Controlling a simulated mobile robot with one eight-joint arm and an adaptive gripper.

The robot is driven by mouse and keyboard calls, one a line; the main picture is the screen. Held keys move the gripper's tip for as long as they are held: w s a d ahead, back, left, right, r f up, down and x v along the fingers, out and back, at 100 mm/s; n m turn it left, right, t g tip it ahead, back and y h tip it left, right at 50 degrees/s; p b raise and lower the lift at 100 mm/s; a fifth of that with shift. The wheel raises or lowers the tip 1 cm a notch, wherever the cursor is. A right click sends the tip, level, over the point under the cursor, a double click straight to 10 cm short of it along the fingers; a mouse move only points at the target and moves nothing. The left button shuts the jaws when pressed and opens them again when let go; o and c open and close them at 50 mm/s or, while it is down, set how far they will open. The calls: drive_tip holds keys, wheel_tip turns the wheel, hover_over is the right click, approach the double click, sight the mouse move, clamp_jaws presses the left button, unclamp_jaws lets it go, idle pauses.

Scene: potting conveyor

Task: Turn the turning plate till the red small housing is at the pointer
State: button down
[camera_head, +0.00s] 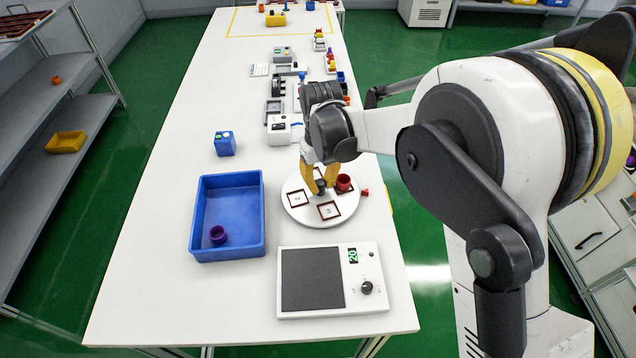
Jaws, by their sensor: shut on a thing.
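The turning plate (298,215) is a white disc near the table's right edge, with dark red square frames; two show the numbers 2 and 3. The red small housing (344,183) is a red cup on the plate's right side. A small red pointer (365,192) lies just off the plate's right rim. The housing is near it, slightly farther back than the pointer. My gripper (319,187) has yellow fingers and reaches down to the plate's middle, left of the housing. It is shut on a small dark knob at the plate, mostly hidden by the fingers.
A blue bin (200,250) holding a purple cup (217,234) stands left of the plate. A scale (360,296) with a green display is in front. A blue box (225,143) and a white device (279,130) stand behind. Table between bin and plate is clear.

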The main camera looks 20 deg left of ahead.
sight(321, 182)
idle(0.4)
drive_tip(key=c, duration=1.5)
unclamp_jaws()
wheel_tip(321, 182, up, 12)
